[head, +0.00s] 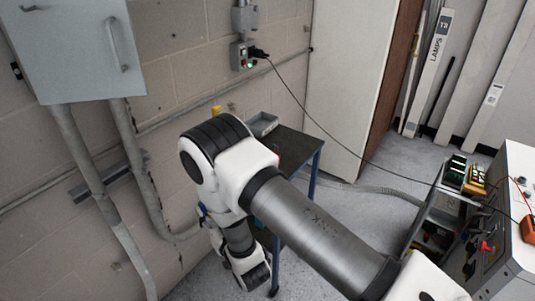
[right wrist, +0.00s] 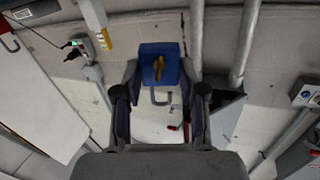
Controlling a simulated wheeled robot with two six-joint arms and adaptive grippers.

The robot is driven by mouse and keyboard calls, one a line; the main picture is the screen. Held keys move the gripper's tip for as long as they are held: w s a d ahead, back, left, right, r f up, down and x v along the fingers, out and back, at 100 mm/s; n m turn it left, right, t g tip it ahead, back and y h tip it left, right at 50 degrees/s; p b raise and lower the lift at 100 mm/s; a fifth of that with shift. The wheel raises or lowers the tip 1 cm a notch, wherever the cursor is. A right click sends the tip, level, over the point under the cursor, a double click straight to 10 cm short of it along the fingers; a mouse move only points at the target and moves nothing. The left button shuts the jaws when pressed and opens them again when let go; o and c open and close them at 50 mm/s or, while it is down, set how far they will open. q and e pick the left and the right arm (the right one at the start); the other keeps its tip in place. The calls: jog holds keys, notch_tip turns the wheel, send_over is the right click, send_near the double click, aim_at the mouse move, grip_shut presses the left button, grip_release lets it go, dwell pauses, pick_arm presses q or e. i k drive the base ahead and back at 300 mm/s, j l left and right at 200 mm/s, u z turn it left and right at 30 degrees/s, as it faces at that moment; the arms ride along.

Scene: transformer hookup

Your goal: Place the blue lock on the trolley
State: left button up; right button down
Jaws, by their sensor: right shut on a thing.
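A blue lock (right wrist: 148,66) with a brass-coloured part on its front and a grey shackle shows in the right wrist view. My right gripper (right wrist: 160,84) is shut on it, with one finger at each side. In the head view the trolley (head: 290,143) has a dark top and blue legs and stands by the wall. My right arm crosses in front of it and covers part of its top. The right gripper's fingers and the lock are not clear in the head view. My left gripper is not in view.
A grey tray (head: 262,125) sits on the trolley's top. A grey cabinet (head: 75,50) and conduits (head: 95,185) are on the wall at left. A black cable runs from the wall socket (head: 243,56) to the equipment at right. A white door panel (head: 345,70) stands behind.

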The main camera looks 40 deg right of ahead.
aim_at(290, 146)
jog(key=l+z, duration=0.1)
jog(key=z, duration=0.3)
jog(key=l+z, duration=0.1)
jog(key=z, duration=0.7)
